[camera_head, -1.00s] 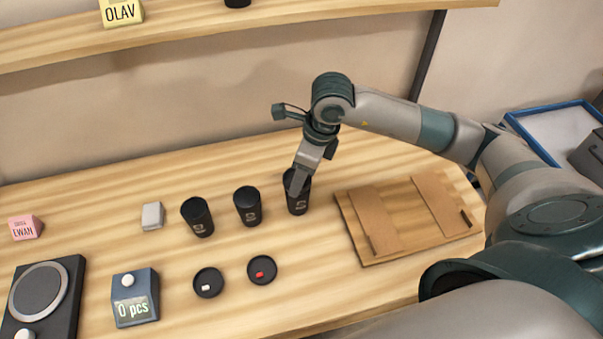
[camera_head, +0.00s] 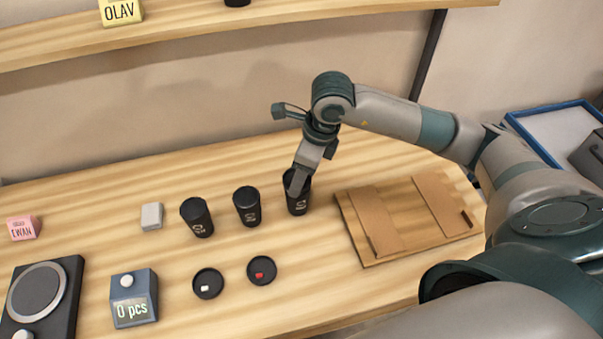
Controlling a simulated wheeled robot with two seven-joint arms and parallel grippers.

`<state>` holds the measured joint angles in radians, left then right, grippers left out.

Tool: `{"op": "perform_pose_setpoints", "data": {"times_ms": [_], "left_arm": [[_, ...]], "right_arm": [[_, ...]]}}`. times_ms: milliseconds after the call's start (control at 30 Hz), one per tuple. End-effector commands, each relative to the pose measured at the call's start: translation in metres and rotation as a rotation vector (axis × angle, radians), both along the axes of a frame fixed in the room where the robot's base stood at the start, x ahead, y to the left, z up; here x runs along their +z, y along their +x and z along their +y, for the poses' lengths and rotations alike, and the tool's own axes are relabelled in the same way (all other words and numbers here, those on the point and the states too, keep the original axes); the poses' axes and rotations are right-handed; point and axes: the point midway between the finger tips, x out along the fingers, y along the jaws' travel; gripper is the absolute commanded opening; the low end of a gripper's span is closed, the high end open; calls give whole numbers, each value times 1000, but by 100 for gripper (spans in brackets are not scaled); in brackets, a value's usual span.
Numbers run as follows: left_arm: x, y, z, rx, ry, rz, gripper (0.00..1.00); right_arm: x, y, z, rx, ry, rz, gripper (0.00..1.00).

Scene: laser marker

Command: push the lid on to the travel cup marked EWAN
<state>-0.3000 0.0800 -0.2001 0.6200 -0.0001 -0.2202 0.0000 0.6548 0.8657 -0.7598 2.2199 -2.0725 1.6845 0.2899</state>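Three black travel cups stand upright in a row on the wooden bench: a left cup (camera_head: 198,219), a middle cup (camera_head: 247,208) and a right cup (camera_head: 299,205). Each has a small pale mark, too small to read as a name. My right gripper (camera_head: 296,187) points down at the top of the right cup and hides much of its rim; I cannot tell if it is open or shut, or whether a lid is under it. Two black lids lie on the bench, one with a white tab (camera_head: 207,291) and one with a red tab (camera_head: 261,279). My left gripper is not in view.
A pink block reading EWAN (camera_head: 24,228) sits at the far left. A counter box showing 0 pcs (camera_head: 134,311), a black device with a round plate (camera_head: 68,290) and a small grey block (camera_head: 152,216) are nearby. A wooden board (camera_head: 375,252) lies right of the cups.

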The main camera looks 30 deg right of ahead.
Motion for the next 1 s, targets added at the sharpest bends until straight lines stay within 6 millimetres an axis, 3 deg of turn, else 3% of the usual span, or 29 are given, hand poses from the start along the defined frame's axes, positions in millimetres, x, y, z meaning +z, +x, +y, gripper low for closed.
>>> {"op": "perform_pose_setpoints", "data": {"times_ms": [733, 767, 800, 833, 1000], "left_arm": [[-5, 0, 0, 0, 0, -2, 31], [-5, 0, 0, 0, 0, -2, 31], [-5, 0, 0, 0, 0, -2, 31], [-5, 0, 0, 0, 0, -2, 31], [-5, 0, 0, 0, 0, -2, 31]], "right_arm": [[-1, 0, 0, 0, 0, 0, 29], [-1, 0, 0, 0, 0, 0, 60], [-2, 0, 0, 0, 0, 0, 70], [-2, 0, 0, 0, 0, 0, 75], [-2, 0, 0, 0, 0, 0, 75]]}}
